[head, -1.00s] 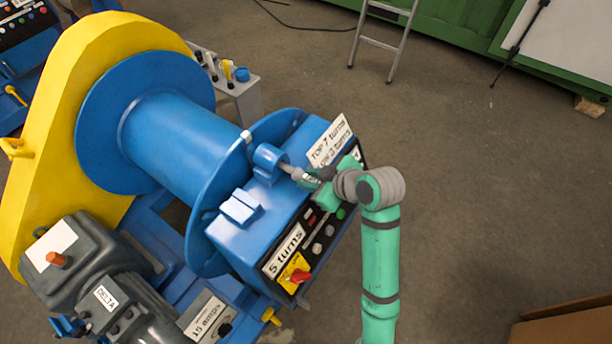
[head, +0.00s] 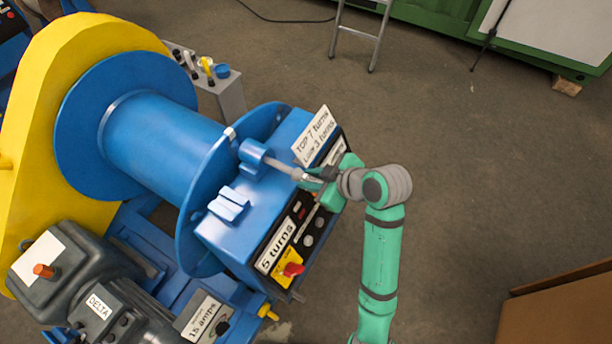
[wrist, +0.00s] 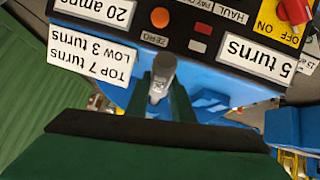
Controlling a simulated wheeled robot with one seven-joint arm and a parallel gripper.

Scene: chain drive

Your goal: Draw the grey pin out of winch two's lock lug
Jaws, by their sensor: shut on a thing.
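The grey pin (head: 281,166) runs from the blue lock lug (head: 252,154) on top of the winch's blue housing toward my gripper (head: 313,178). My gripper is shut on the pin's outer end, to the right of the lug. A length of bare shaft shows between the lug and the jaws. Whether the inner tip is still inside the lug cannot be told. In the wrist view the pin's rounded grey end (wrist: 162,76) stands between the two fingers. The fingers hide part of the shaft there.
The blue winch drum (head: 150,135) and yellow chain guard (head: 75,65) stand to the left. A sign plate (head: 314,135) rises close behind my gripper. The control panel with its red switch (head: 292,269) lies below. Open floor is to the right.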

